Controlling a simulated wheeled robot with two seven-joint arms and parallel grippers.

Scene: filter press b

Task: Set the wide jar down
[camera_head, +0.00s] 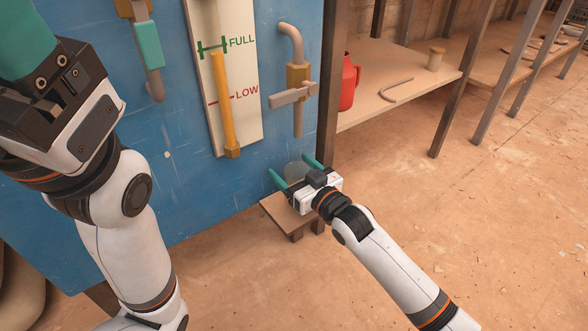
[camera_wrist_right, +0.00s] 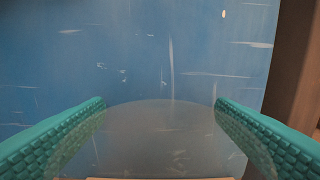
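The wide jar is a pale, see-through, round vessel (camera_head: 295,170), low in front of the blue panel. It fills the space between the teal fingers of my right gripper (camera_head: 293,171). In the right wrist view the jar (camera_wrist_right: 160,140) spans from one finger to the other, and the gripper (camera_wrist_right: 160,104) seems shut on its sides. A small wooden stand (camera_head: 279,213) is under the gripper and jar. The jar's underside is hidden, so I cannot tell whether it touches the stand. My left gripper (camera_head: 30,60) is at the top left, with its fingertips out of view.
The blue panel (camera_head: 190,190) rises right behind the jar and carries a level gauge (camera_head: 219,80) and a pipe with a valve (camera_head: 296,85). A dark post (camera_head: 328,100) stands just right. A shelf (camera_head: 400,85) holds a red jug (camera_head: 350,82). Floor right is clear.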

